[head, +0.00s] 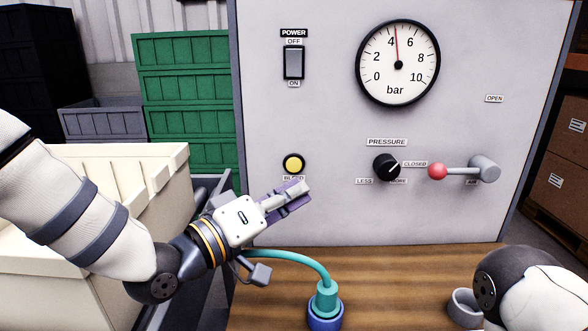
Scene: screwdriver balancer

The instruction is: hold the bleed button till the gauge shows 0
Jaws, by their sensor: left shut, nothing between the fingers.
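The yellow round bleed button (293,164) is on the grey panel at lower left, with its label just under it. My left gripper (304,187) is shut and empty, its fingertips just below and right of the button. The fingers do not cover the button; I cannot tell their distance from the panel. The pressure gauge (412,80) has its needle a little under 5 bar. My right gripper is out of view; only part of my right arm shows at lower right.
The panel also bears a power switch (294,63), a black pressure knob (387,167) and a red-tipped air lever (437,171) pointing at CLOSED. A teal hose fitting (326,299) stands on the wooden bench (400,270). A cream bin (160,165) is at left.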

